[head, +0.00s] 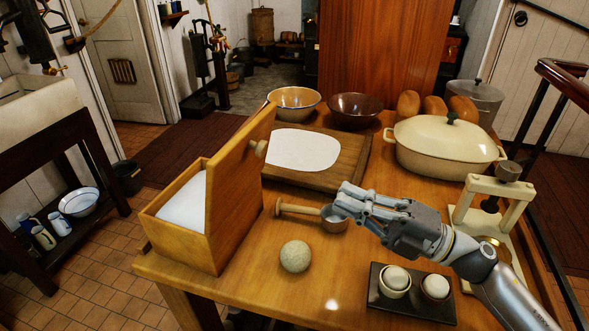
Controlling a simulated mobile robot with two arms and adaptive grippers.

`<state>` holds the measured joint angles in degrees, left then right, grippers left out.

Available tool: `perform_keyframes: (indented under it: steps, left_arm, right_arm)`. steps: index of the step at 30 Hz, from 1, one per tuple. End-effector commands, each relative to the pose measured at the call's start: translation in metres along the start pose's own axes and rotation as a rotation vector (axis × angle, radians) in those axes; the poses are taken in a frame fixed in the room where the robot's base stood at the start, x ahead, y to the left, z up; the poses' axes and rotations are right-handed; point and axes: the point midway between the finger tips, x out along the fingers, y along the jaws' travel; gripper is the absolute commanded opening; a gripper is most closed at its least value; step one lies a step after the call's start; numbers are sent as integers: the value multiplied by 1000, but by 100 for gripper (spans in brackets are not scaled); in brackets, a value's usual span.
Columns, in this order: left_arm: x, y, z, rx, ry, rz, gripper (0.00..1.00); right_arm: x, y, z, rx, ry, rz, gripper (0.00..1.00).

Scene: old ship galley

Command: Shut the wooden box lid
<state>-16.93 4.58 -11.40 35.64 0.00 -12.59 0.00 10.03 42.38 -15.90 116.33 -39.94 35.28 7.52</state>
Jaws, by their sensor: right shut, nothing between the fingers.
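The wooden box (178,238) stands at the left end of the wooden table. Its lid (238,185) is open, standing steeply up along the box's right side and leaning to the right at the top. A round knob (259,148) sits on the lid's right-facing side. White material (184,204) shows inside the box. My right gripper (340,197) is shut and empty, to the right of the lid and apart from it, with its fingers pointing left over a small wooden-handled pan. Its fingers hide part of that pan. My left gripper is out of view.
The wooden-handled pan (333,222) and a round ball (295,257) lie between lid and gripper. Behind are a board with dough (302,149) and two bowls. A cream casserole (444,148), a press (502,190) and a dark tray (411,306) with two cups crowd the right.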

Motion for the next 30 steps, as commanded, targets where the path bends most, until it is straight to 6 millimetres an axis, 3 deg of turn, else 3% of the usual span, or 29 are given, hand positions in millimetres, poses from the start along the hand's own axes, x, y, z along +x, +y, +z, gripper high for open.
perform_keyframes:
  steps: [5,18,24,30]
  left_arm:
    - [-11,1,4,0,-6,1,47]
    - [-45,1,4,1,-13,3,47]
    - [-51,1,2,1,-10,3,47]
    - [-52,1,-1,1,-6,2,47]
  right_arm:
    - [22,5,0,-1,2,4,0]
    - [112,6,0,1,0,4,0]
    - [134,3,0,2,-1,4,0]
    - [139,1,0,1,-1,2,0]
